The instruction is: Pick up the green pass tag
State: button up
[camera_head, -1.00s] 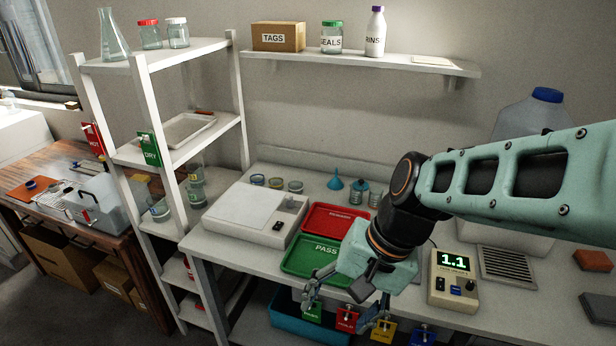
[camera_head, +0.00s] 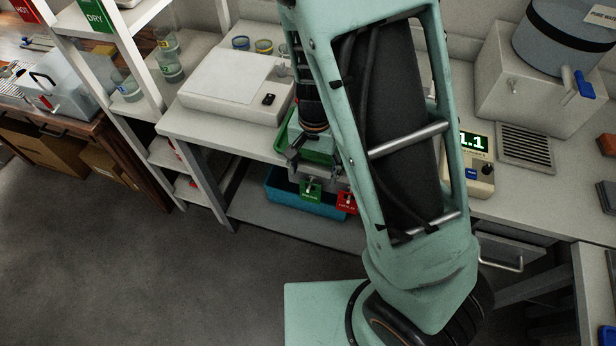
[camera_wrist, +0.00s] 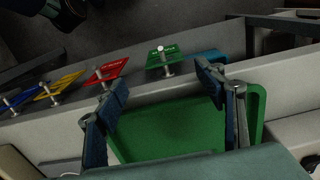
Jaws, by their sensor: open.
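The green tag (camera_head: 311,188) hangs on a peg at the front edge of the bench, left of a red tag (camera_head: 347,202). In the wrist view the green tag (camera_wrist: 163,60) lies just beyond my fingertips, roughly in line with the gap between them. My gripper (camera_head: 316,172) is over the bench's front edge, close to the green tag. In the wrist view my gripper (camera_wrist: 160,82) has its two fingers spread wide, with nothing between them. My arm hides part of the bench front in the head view.
The wrist view shows red (camera_wrist: 107,72), yellow (camera_wrist: 66,82) and blue (camera_wrist: 14,102) tags in the same row. A green tray (camera_wrist: 165,132) lies under my fingers. A blue bin (camera_head: 282,196) sits on the lower shelf. A white balance (camera_head: 228,85) stands on the bench.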

aim_at(310, 186)
notch_tip(310, 186, down, 5)
jog(key=shift+f+b, duration=0.2)
jog(key=shift+b, duration=0.3)
jog(key=f, duration=0.5)
jog(key=shift+a+b, duration=0.35)
jog(key=c, duration=0.8)
